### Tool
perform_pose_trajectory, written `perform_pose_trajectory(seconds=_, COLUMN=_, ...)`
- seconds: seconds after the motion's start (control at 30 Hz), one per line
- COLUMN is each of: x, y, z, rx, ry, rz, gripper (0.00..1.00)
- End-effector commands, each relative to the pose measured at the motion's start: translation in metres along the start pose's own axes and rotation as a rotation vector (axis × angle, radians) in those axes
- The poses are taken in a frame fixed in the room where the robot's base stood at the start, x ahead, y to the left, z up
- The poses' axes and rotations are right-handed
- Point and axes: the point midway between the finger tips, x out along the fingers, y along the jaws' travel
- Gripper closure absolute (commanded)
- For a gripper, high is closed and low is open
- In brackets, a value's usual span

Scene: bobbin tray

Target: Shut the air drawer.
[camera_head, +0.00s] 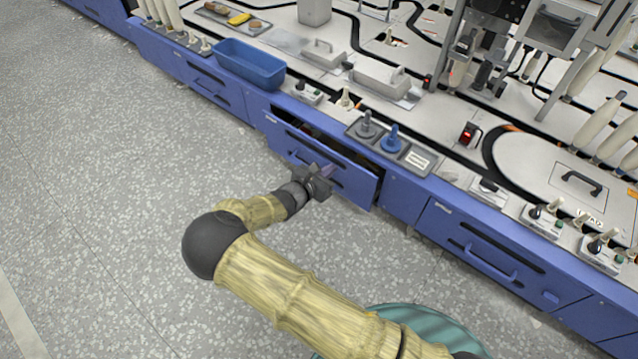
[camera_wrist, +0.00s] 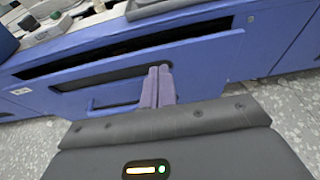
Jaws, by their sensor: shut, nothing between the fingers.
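The blue air drawer (camera_head: 355,182) stands partly pulled out from the machine's front, with a dark gap along its top edge. In the wrist view its front panel (camera_wrist: 205,62) fills the middle, with a bar handle (camera_wrist: 112,100) low on the left. My gripper (camera_head: 328,172) is at the drawer front, with its fingers together and empty. In the wrist view the fingertips (camera_wrist: 160,70) point at the panel, right of the handle, over the dark slot's right end. I cannot tell whether they touch it.
Above the drawer, the white worktop carries a blue tray (camera_head: 250,64), a grey knob and a blue knob (camera_head: 391,138). A similar drawer (camera_head: 490,250) at the right sits flush. The speckled floor (camera_head: 110,190) at the left is clear.

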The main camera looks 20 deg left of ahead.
Motion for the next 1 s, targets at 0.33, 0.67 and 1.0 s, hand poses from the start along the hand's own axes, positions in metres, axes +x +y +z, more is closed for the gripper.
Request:
perform_pose_trajectory(seconds=0.33, x=0.029, y=0.001, z=0.009, rx=0.003, ry=0.000, rz=0.001, gripper=1.00)
perform_pose_trajectory(seconds=0.67, x=0.029, y=0.000, z=0.011, rx=0.002, ry=0.000, rz=0.001, gripper=1.00)
perform_pose_trajectory(seconds=1.0, x=0.051, y=0.000, z=0.020, rx=-0.001, ry=-0.001, rz=0.000, gripper=1.00)
